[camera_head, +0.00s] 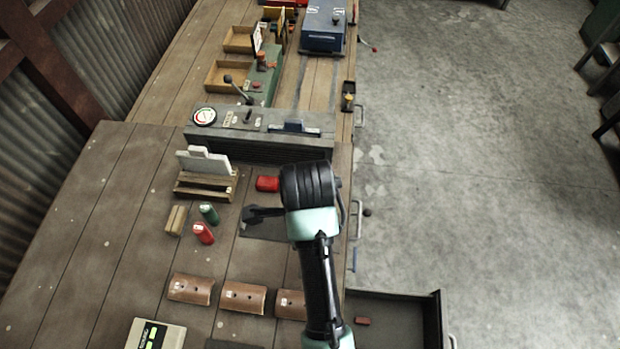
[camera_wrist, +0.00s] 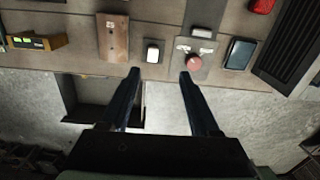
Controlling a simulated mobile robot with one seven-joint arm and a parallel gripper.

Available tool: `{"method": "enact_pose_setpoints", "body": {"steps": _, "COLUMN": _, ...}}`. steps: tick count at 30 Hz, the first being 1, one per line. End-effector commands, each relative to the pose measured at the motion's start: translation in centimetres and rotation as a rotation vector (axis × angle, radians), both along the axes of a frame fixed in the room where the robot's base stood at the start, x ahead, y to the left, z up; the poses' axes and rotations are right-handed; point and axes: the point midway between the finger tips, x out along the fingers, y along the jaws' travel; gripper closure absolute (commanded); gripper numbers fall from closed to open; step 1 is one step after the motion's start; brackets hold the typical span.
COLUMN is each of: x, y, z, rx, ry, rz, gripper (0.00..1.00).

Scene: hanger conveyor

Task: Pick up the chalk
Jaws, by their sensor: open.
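I cannot tell for certain which object is the chalk. In the wrist view, a small white block (camera_wrist: 201,33) lies near a round red button (camera_wrist: 193,62) on a grey plate. A rounded white piece (camera_wrist: 152,51) with dark edges lies left of that plate. In the head view, a small reddish piece (camera_head: 362,321) lies in the open drawer. My gripper (camera_wrist: 159,73) is open, its two fingers apart with nothing between them, above the table's edge.
The open drawer (camera_head: 397,298) juts out at the table's right edge; it also shows in the wrist view (camera_wrist: 78,103). Curved brown tiles (camera_head: 243,297), red and green pieces and a wooden rack (camera_head: 206,187) occupy the table. A grey control console (camera_head: 260,148) stands behind.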

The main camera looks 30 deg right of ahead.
Motion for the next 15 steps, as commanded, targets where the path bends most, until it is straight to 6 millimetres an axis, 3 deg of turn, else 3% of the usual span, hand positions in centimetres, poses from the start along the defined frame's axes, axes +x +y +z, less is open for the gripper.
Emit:
{"method": "enact_pose_setpoints", "body": {"steps": 3, "x": -1.1, "y": 0.1, "z": -1.5, "rx": 0.014, "ry": 0.042, "rz": -0.042, "gripper": 0.38}}
{"method": "enact_pose_setpoints", "body": {"steps": 15, "x": -1.0, "y": 0.1, "z": -7.7, "rx": 0.013, "ry": 0.041, "rz": -0.039, "gripper": 0.38}}
